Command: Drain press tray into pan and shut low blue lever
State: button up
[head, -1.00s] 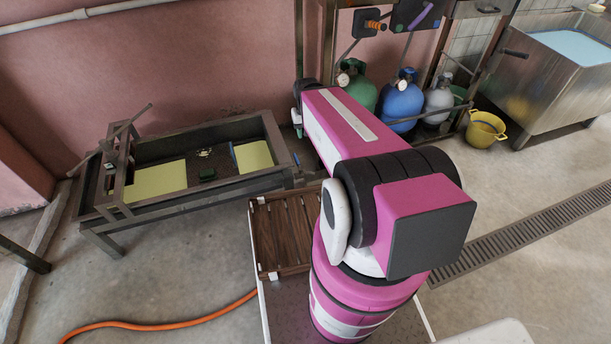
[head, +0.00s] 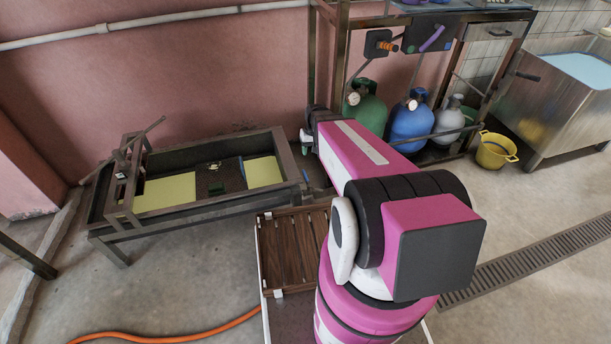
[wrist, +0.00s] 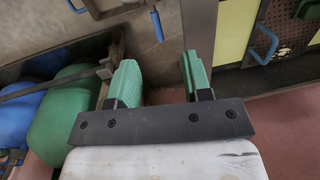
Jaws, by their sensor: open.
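The press tray (head: 180,213) is a long dark metal trough on legs at the left of the head view, with pale yellow panels inside. In the wrist view my gripper (wrist: 160,82) has its two green jaws apart with nothing between them. In the head view my gripper (head: 307,136) is small, just off the tray's right end. A small blue lever (wrist: 157,25) hangs above and left of the jaws in the wrist view. A blue handle (wrist: 263,44) shows at the upper right, against the perforated panel.
Green (head: 367,110) and blue (head: 411,124) gas cylinders stand under a metal rack beside my arm. A yellow bucket (head: 495,150) and a steel tank (head: 565,100) are further right. A slatted wooden board (head: 290,250) lies in front. Floor left of it is clear except an orange hose (head: 165,338).

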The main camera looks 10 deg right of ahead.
jog(key=y, duration=0.1)
send_near(306, 178)
jog(key=w+r, duration=0.1)
jog(key=w, duration=0.3)
jog(key=shift+n, duration=0.3)
jog(key=f, duration=0.3)
jog(key=a+f, duration=0.1)
jog(key=f, duration=0.6)
jog(key=shift+s+a, duration=0.1)
jog(key=shift+a, duration=0.25)
jog(key=shift+c, duration=0.3)
grip_shut()
